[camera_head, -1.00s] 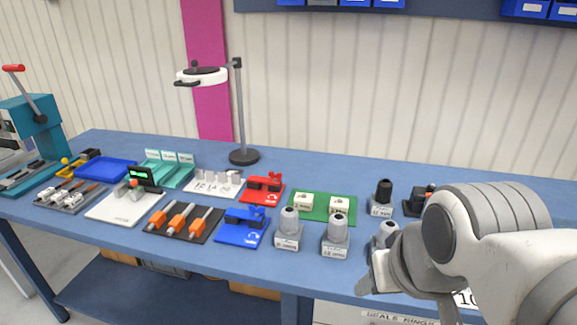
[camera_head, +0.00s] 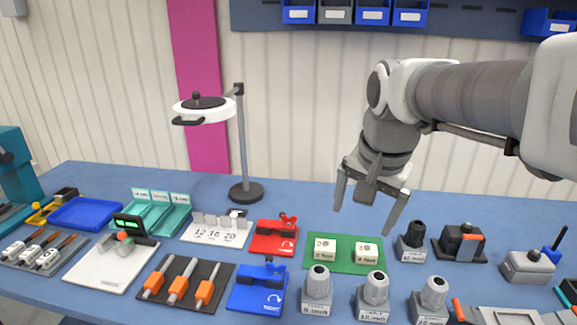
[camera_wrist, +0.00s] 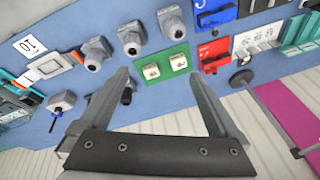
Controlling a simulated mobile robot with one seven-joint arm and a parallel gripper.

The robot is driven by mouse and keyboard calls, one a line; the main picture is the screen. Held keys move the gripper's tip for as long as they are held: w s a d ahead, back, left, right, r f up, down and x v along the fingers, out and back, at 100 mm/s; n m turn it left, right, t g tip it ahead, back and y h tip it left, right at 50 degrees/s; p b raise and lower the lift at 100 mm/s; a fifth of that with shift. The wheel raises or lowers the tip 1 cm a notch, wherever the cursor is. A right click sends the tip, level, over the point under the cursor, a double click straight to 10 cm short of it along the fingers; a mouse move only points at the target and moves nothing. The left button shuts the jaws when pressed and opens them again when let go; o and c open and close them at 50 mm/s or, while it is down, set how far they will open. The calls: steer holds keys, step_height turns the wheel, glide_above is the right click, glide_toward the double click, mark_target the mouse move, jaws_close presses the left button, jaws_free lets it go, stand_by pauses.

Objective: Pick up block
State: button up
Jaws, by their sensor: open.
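In the wrist view the mat (camera_wrist: 166,72) shows beyond and between my fingertips, with one block (camera_wrist: 151,71) on the left and one (camera_wrist: 178,62) on the right. My gripper (camera_head: 366,216) is open and empty, pointing down, apart from the mat and blocks. Its two fingers also show in the wrist view (camera_wrist: 158,80). Nothing hides the blocks.
Several grey knobbed units (camera_head: 317,288) stand in front of the mat. A black-topped unit (camera_head: 413,242) stands to its right, a red fixture (camera_head: 273,237) to its left, and a blue fixture (camera_head: 257,290) at front left. A lamp (camera_head: 241,150) rises behind. Blue tabletop behind the mat is clear.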

steer(key=w+f+m+g, duration=0.2)
steer(key=w+m, duration=0.4)
steer(key=w, duration=0.7)
steer(key=m+g+p, duration=0.2)
steer(key=m, duration=0.5)
glide_toward(325, 244)
steer(key=f, duration=0.3)
steer(key=shift+s+d+f, duration=0.1)
steer(key=shift+d+f, duration=0.1)
steer(key=shift+d, duration=0.2)
steer(key=f, duration=0.4)
steer(key=shift+s+a, duration=0.15)
steer(key=shift+a, duration=0.2)
steer(key=shift+f, duration=0.65)
jaws_close()
